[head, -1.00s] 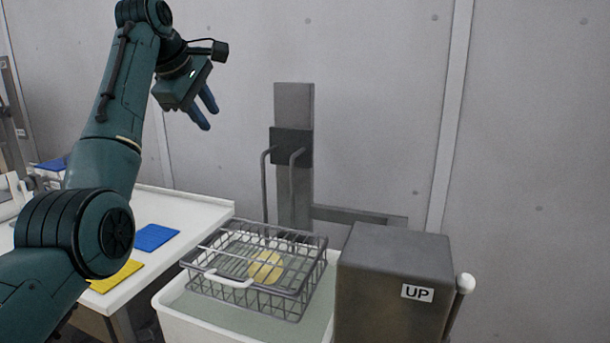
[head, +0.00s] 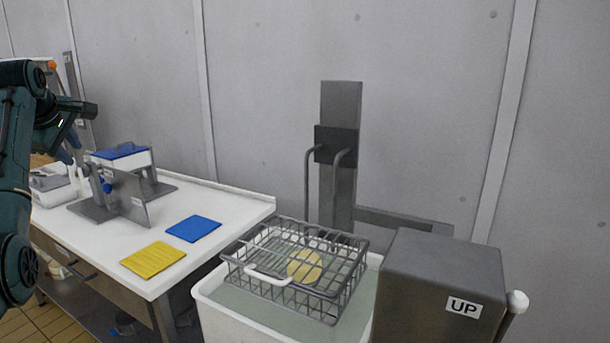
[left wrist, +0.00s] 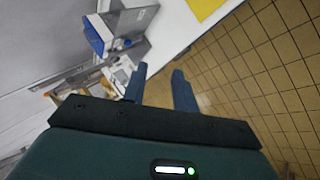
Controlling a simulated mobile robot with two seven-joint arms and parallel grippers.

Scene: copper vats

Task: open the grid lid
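The wire basket (head: 335,303) sits over a white tub of greenish liquid, right of centre in the head view. Its grid lid (head: 276,243) lies shut across the top, with a white handle (head: 268,276) at the front edge. A round yellow thing (head: 305,266) shows under the lid's bars. My left gripper (head: 76,146) is at the far left of the head view, well away from the basket. In the left wrist view its two blue fingers (left wrist: 160,84) are apart with nothing between them. My right gripper is not in view.
A grey box marked UP (head: 440,285) with a white-knobbed lever stands right of the tub (head: 207,305). A post with hooks (head: 340,150) rises behind the basket. The white table (head: 235,203) at left holds blue and yellow mats and a metal stand.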

